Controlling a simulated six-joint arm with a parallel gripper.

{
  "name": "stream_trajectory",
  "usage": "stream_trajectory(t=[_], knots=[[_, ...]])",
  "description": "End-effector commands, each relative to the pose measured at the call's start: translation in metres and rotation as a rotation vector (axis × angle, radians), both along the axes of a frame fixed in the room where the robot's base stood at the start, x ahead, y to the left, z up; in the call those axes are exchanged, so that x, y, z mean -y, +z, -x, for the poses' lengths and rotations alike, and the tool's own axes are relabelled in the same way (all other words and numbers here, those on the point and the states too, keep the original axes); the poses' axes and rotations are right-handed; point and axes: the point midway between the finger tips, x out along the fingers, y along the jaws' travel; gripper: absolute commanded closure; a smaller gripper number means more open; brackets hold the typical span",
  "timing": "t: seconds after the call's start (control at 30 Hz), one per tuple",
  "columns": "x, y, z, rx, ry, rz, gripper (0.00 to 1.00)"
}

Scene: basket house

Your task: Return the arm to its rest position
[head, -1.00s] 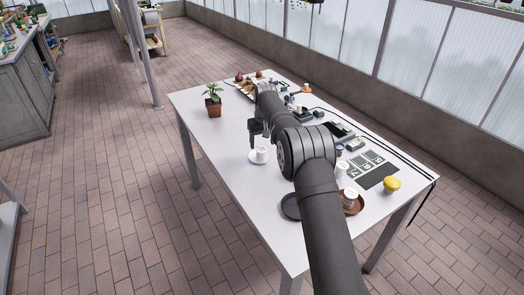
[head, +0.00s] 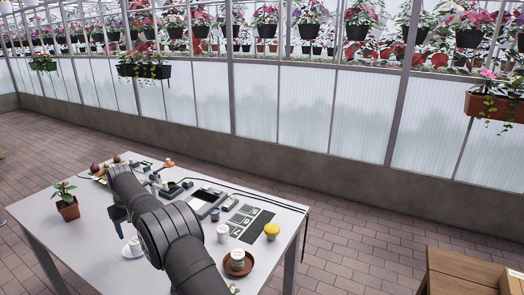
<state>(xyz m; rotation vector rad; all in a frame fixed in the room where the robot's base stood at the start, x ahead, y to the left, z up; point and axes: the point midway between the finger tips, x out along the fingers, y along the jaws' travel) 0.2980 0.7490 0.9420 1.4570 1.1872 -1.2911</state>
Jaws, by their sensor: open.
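My arm stretches over the white table (head: 100,196) from the bottom of the head view. My gripper (head: 119,229) points down at the left side of the table, just above and left of a white cup (head: 135,242). The gripper looks small here and its jaws are open. The cup stands on a white saucer (head: 127,253), and my arm hides part of the saucer. I cannot tell whether the gripper touches the cup.
A potted plant (head: 67,209) stands near the left edge. Right of my arm are a white cup (head: 223,233), a jar on a brown saucer (head: 248,267), a yellow-topped jar (head: 272,231) and a black tray (head: 205,202). A wooden table (head: 463,272) stands at the lower right.

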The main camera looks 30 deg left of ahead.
Motion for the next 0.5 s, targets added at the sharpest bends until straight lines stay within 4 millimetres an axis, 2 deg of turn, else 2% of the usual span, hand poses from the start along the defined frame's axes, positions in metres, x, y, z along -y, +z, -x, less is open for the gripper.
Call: stream_trajectory(t=[0.03, 0.5], knots=[[0.0, -0.012, 0.0, -0.002, 0.0, 0.005, 0.35], [-0.011, -0.103, -0.002, 0.0, -0.001, 0.002, 0.35]])
